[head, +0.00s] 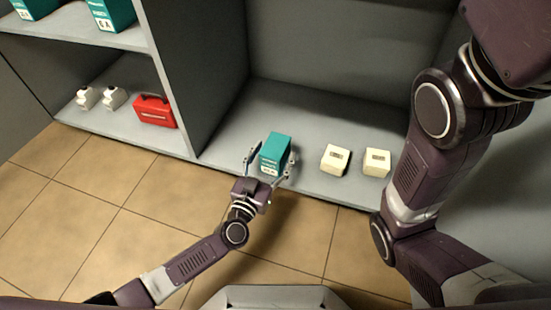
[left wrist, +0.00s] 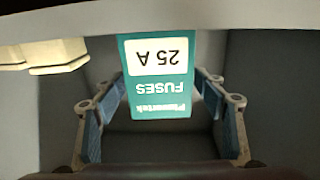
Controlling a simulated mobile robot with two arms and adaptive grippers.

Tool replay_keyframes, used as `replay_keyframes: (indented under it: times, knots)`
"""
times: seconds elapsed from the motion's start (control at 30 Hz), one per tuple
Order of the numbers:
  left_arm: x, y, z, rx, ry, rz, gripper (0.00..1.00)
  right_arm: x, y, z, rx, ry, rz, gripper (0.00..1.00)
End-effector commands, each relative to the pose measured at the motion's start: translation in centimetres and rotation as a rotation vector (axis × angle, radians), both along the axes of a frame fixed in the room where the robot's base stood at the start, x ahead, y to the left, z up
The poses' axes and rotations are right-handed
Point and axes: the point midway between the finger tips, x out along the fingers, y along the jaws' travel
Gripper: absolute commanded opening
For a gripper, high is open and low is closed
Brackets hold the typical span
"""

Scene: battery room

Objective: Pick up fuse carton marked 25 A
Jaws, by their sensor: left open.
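The teal fuse carton (head: 276,148) stands on the low shelf of the cabinet in the head view. In the left wrist view the carton (left wrist: 158,95) shows a white label reading 25 A, upside down, with "FUSES" below it. My left gripper (head: 270,161) is open, with one finger on each side of the carton. In the left wrist view, gaps show between the carton and both blue-padded fingers (left wrist: 160,112). My right arm shows at the right of the head view, but its gripper is out of view.
Two cream boxes (head: 335,159) (head: 377,162) stand right of the carton on the shelf (head: 315,110). A dark divider (head: 203,70) stands to its left. Beyond it are a red case (head: 155,111) and two small white items (head: 115,97). Teal cartons (head: 112,14) stand higher up.

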Motion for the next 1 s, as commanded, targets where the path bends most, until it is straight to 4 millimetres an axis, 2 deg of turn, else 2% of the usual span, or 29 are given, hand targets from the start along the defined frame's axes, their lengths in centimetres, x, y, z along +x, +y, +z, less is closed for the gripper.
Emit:
replay_keyframes:
  times: [0.03,0.13,0.4,0.9,1.0]
  knots:
    - [0.67,-0.29,-0.24,-0.002,-0.002,0.0,0.65,0.01,0.01,-0.76,0.0,0.0,0.0,0.62]
    - [1.32,-0.55,-0.05,-0.002,-0.001,0.001,0.65,0.01,0.01,-1.01,0.0,0.0,0.0,0.62]
    - [1.46,-0.58,0.11,-0.001,-0.001,0.001,0.64,-0.03,0.01,-0.9,-0.001,0.0,0.0,0.62]
    - [1.43,-0.57,0.08,-0.001,-0.001,0.001,0.09,-0.02,0.01,-0.91,-0.001,0.0,0.0,0.62]
    - [1.51,-0.58,0.32,-0.003,-0.004,0.001,0.03,-0.01,0.01,-0.89,-0.001,0.0,0.0,0.62]
